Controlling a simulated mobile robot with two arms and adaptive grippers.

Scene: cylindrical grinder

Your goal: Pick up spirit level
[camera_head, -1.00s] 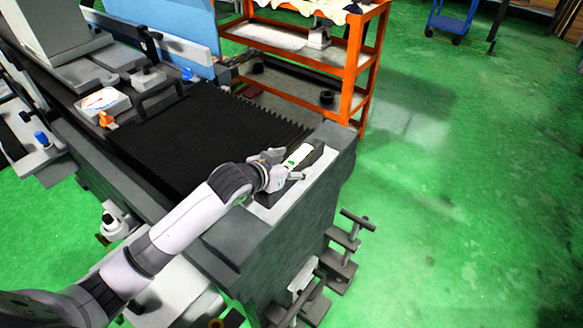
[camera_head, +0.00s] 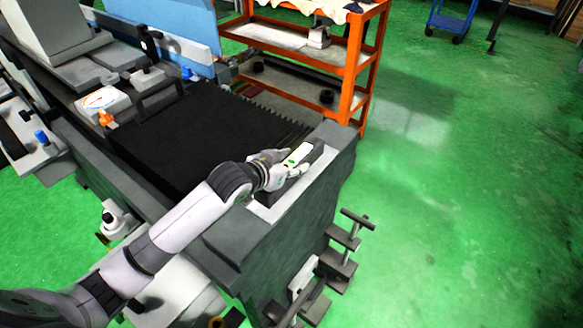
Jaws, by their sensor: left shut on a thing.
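The spirit level (camera_head: 304,153) shows as a small dark block with a light top and a green spot. It is at the right end of the grinder's bed, over the pale flat surface there. My left gripper (camera_head: 291,165) comes in from the left and is shut on the near end of the level. The gripper hides part of the level. I cannot tell whether the level touches the surface under it. My right gripper is not in view.
The pale end surface (camera_head: 268,211) lies on the grinder's grey bed, beside black bellows (camera_head: 205,135). An orange shelf rack (camera_head: 350,75) stands close behind. Levers and blocks (camera_head: 345,245) stick out at the front right. Green floor (camera_head: 470,200) is open to the right.

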